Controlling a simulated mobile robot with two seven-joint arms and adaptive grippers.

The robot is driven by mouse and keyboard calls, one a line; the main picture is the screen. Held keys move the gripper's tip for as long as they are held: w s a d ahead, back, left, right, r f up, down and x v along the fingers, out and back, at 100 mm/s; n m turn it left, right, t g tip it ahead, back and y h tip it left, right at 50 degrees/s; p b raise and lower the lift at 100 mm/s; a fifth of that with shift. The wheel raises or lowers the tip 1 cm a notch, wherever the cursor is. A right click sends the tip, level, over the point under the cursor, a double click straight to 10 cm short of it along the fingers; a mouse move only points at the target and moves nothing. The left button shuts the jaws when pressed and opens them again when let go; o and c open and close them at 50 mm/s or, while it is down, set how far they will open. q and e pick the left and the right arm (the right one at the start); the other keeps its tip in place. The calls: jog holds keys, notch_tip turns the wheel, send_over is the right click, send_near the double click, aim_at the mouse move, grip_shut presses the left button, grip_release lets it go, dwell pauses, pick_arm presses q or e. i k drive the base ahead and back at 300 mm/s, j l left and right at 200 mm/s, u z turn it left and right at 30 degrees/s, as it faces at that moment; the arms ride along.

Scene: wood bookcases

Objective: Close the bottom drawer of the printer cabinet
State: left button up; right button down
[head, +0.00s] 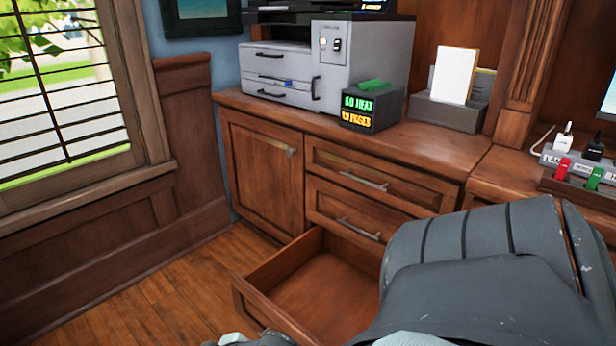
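The printer cabinet (262,170) is a wooden unit with a door at left and drawers at right. Its bottom drawer (325,280) is pulled far out over the floor and looks empty inside. The two drawers above it are shut. My grey right arm (490,260) comes in from the right and covers the drawer's right side. A small grey part of mine shows at the bottom edge, by the drawer's front panel (255,308); I cannot tell if it is a gripper or touches the panel. No fingertips are clearly visible, and no left arm can be made out.
A printer (330,65), a small black sign box (370,105) and a grey paper holder (448,112) stand on the cabinet top. A desk with chargers (580,165) is at right. Wooden floor (165,300) is clear left of the drawer, below the window wall.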

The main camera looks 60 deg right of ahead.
aim_at(322, 289)
jog(key=i+z, duration=0.2)
jog(key=z, duration=0.2)
jog(key=i+z, duration=0.2)
jog(key=z, duration=0.2)
jog(key=i+z, duration=0.2)
jog(key=z, duration=0.15)
jog(key=i+j, duration=0.2)
